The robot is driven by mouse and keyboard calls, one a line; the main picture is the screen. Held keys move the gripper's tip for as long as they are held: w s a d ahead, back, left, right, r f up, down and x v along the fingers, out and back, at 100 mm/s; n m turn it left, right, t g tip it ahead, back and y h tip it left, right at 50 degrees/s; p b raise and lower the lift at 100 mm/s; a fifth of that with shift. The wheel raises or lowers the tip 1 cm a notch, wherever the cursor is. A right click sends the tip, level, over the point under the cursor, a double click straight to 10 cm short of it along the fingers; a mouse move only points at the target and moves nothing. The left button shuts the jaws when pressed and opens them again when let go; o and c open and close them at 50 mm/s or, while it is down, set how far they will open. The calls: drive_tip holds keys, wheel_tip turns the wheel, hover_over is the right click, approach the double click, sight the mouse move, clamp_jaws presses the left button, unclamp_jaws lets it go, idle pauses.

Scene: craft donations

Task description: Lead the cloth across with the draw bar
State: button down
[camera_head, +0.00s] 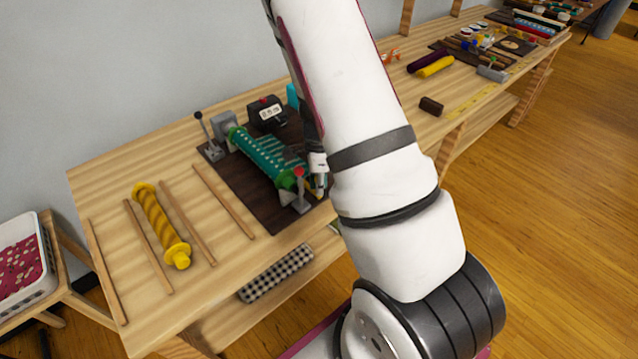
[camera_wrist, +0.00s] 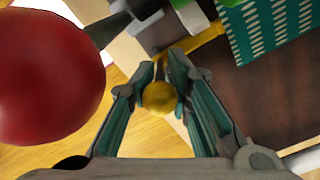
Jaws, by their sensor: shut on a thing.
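The teal cloth (camera_head: 265,152) with pale dashes lies on the winding device, on a dark board (camera_head: 236,187); part of it shows top right in the wrist view (camera_wrist: 265,30). A green roller end (camera_head: 286,180) is at its near end. In the wrist view, my gripper (camera_wrist: 165,75) is shut on a yellow knob (camera_wrist: 160,97), beside a yellow arm (camera_wrist: 195,43) near the roller end. In the head view my arm mostly hides the gripper. I cannot tell which part is the draw bar.
A red-knobbed lever (camera_head: 299,173) stands close beside my gripper; its knob (camera_wrist: 45,75) looms left in the wrist view. A black-knobbed lever (camera_head: 199,117) and a counter box (camera_head: 267,113) stand behind. A yellow roll (camera_head: 160,222) and several wooden sticks lie left.

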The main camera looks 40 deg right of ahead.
drive_tip(key=shift+w+r, duration=0.1)
drive_tip(key=d+b, duration=0.1)
drive_tip(key=d, duration=0.4)
drive_tip(key=d+b, duration=0.2)
drive_tip(key=d, duration=0.3)
drive_tip(key=d+b, duration=0.1)
drive_tip(key=d, duration=0.3)
drive_tip(key=shift+w+d, duration=0.35)
drive_tip(key=shift+d, duration=0.05)
drive_tip(key=shift+r, duration=0.15)
drive_tip(key=c, duration=1.8)
unclamp_jaws()
drive_tip(key=shift+o, duration=1)
drive_tip(key=shift+s, duration=0.1)
